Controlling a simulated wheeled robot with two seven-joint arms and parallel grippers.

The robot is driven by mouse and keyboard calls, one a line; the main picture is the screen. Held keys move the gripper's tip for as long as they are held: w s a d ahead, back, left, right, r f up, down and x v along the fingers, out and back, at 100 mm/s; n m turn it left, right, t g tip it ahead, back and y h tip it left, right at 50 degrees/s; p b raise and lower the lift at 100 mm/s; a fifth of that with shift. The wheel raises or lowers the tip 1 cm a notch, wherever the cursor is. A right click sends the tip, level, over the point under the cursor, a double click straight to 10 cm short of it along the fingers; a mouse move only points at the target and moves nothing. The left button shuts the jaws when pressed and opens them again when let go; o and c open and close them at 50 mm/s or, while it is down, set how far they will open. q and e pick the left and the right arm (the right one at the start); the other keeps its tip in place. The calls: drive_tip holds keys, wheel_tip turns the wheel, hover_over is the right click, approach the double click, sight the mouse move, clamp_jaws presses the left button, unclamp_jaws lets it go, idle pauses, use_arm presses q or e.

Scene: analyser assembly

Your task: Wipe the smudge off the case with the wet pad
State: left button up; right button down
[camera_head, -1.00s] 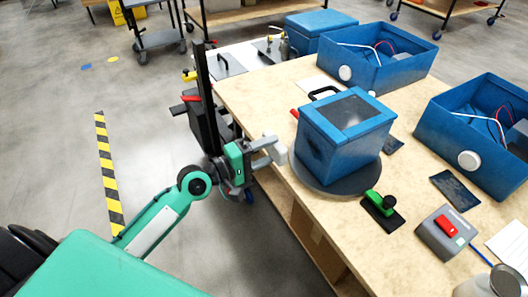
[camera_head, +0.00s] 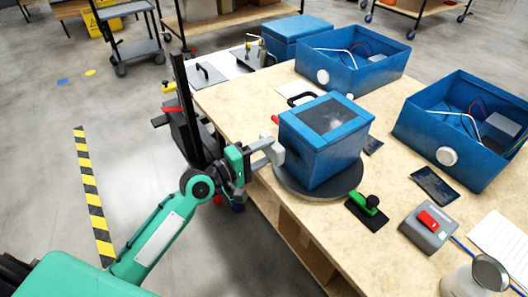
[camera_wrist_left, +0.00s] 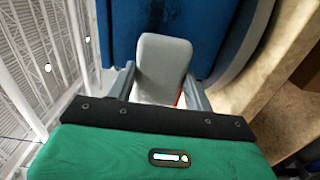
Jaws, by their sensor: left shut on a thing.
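The blue case (camera_head: 338,157) with a dark window in its lid and a black handle stands upright on a round grey turntable (camera_head: 318,192). My left gripper (camera_head: 264,150) is at the case's left side, shut on a pale grey pad (camera_head: 277,153). In the left wrist view, the pad (camera_wrist_left: 163,62) stands between the fingers (camera_wrist_left: 161,90), with the blue case wall (camera_wrist_left: 216,32) right behind it. The pad is at or very close to that wall; I cannot tell whether it touches. Dark marking shows on the wall above the pad; the smudge's full extent is hidden. My right gripper is not in view.
A green-handled tool (camera_head: 367,205) lies in front of the turntable, with a grey box with a red switch (camera_head: 428,226) to its right. Two open blue cases (camera_head: 350,62) (camera_head: 465,138) stand behind and right. A jar (camera_head: 478,278) is at the front right.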

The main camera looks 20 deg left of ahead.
use_arm(q)
drive_tip(key=shift+p+x, duration=0.3)
drive_tip(key=shift+x, duration=0.65)
idle(0.3)
